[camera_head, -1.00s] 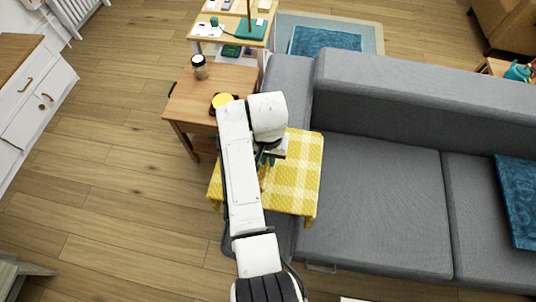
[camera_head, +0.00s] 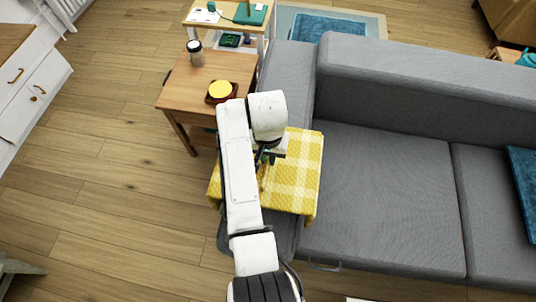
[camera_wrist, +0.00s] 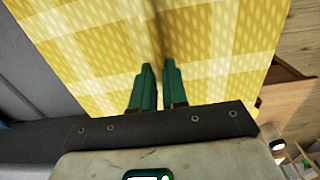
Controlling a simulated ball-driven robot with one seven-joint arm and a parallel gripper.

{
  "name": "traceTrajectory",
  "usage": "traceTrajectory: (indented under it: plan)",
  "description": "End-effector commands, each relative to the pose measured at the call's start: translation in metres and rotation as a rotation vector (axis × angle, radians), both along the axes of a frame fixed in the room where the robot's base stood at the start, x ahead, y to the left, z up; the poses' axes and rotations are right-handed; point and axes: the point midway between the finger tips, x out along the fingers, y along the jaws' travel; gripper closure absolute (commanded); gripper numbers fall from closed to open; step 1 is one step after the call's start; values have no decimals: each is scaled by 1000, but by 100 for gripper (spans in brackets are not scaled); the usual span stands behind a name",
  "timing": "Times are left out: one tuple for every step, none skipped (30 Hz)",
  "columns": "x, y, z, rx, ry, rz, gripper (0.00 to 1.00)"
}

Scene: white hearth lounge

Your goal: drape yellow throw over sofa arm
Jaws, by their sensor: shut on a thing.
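The yellow and white checked throw (camera_head: 298,172) is spread flat across the grey sofa arm (camera_head: 286,72). Its left part extends past the arm's outer side and its right edge overlaps the seat side. My gripper (camera_head: 264,158) is over the throw's middle, partly hidden by my white arm. In the wrist view, the green fingertips (camera_wrist: 158,72) are close together on the throw (camera_wrist: 215,40), at a fold running away between them. I cannot tell whether the throw rests fully on the sofa arm.
A wooden side table (camera_head: 185,92) with a jar (camera_head: 195,53) and a yellow-topped item (camera_head: 220,90) stands left of the sofa arm. The grey seat (camera_head: 385,195) is clear near the throw; a blue cushion (camera_head: 525,190) lies at far right. Wood floor is open at left.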

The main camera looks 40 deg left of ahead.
Motion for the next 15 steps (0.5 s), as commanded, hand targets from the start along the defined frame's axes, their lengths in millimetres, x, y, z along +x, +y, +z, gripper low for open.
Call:
traceTrajectory:
  plan:
    - [0, 1, -6, 1, -2, 0, 100]
    - [0, 0, -8, 1, -1, 0, 100]
    - [0, 1, -11, 1, -1, 0, 100]
    - [0, 0, -14, 1, -1, 0, 100]
    - [0, 0, -16, 0, 0, 0, 100]
    - [0, 0, -19, 0, 0, 1, 100]
    - [0, 0, -22, 0, 0, 0, 100]
    - [0, 1, -24, 1, -1, 0, 100]
    - [0, 1, -27, 1, -1, 0, 100]
    - [0, 1, -29, 2, -1, 0, 100]
    - [1, 1, -32, 2, -1, 0, 100]
    - [1, 1, -35, 2, -1, 0, 100]
    - [1, 1, -37, 2, -1, 0, 100]
    - [1, 0, -40, 1, -1, 0, 100]
    - [1, 0, -43, 1, -1, 0, 100]
